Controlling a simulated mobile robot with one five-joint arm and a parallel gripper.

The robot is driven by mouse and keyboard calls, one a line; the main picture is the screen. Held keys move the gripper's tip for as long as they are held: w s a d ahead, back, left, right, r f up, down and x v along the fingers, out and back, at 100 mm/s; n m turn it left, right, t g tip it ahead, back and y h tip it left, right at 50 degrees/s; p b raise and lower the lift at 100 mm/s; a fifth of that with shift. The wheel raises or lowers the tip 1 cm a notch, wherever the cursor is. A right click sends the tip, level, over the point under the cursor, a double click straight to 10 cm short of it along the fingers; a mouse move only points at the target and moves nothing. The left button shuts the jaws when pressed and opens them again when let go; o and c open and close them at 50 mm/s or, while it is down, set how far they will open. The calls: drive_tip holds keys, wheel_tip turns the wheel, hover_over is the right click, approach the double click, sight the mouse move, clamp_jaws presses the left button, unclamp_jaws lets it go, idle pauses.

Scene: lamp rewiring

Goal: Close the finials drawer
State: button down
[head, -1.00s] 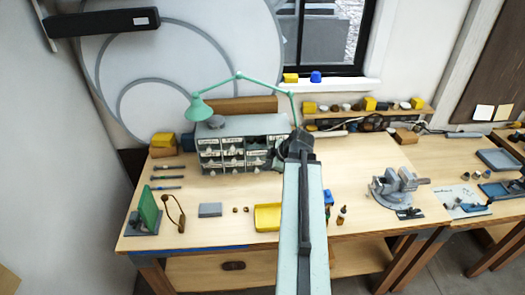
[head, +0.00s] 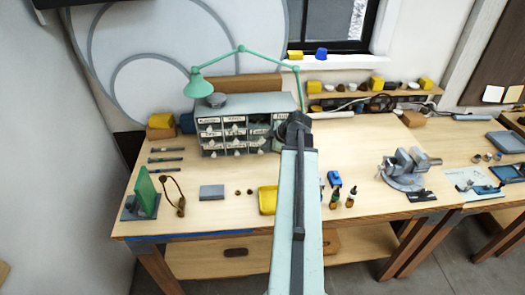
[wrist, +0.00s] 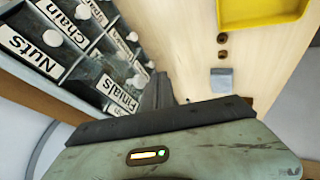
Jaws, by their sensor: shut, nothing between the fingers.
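The grey drawer cabinet (head: 262,103) stands at the back of the wooden bench, with white labels and pale knobs on its drawers. In the wrist view the finials drawer (wrist: 118,96) shows its label "Finials" and a white knob close to my gripper. I cannot tell how far it stands out from the cabinet. My gripper (wrist: 161,90) is shut and empty, with its dark fingers beside the finials drawer; whether they touch it is unclear. In the head view my arm hides the gripper's tips and part of the cabinet's right side.
Drawers labelled "Nuts" (wrist: 34,50) and "Chain" (wrist: 72,20) are near the finials drawer. A yellow tray (head: 268,201), a grey block (head: 212,192) and small brown parts lie in front of the cabinet. A green lamp (head: 198,86) arches over it.

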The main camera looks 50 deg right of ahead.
drive_tip(key=shift+w+d+r, duration=0.15)
drive_tip(key=shift+w+d, duration=0.55)
approach(263, 126)
drive_tip(key=a+f, duration=0.1)
drive_tip(key=w+a+f, duration=0.2)
drive_tip(key=f, duration=0.1)
drive_tip(key=shift+a+f, duration=0.1)
drive_tip(key=shift+a, duration=0.3)
drive_tip(key=shift+d, duration=0.1)
